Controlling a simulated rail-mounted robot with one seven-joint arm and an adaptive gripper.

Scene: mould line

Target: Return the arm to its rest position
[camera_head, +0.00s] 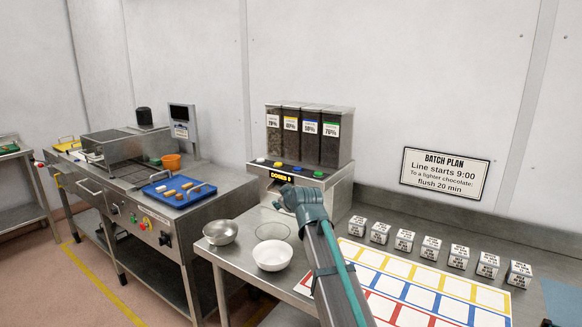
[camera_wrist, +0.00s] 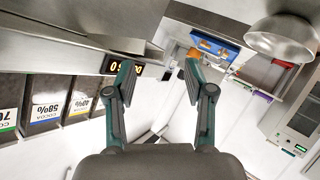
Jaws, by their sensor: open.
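My arm reaches up from the bottom of the head view, and my gripper (camera_head: 291,197) is at the front of the dispenser (camera_head: 310,165), just below its yellow display. In the wrist view the two fingers of my gripper (camera_wrist: 159,76) stand apart with nothing between them. The dispenser's display (camera_wrist: 124,67) and its labelled hoppers (camera_wrist: 48,105) are on the left of that view, upside down. In the head view the wrist hides part of the dispenser's lower front.
A steel bowl (camera_head: 220,233) and a white bowl (camera_head: 272,256) stand on the bench left of my arm. A coloured grid mat (camera_head: 430,284) lies to the right, with several labelled blocks (camera_head: 404,240) behind it. A blue tray (camera_head: 179,190) with small pieces sits on the left machine.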

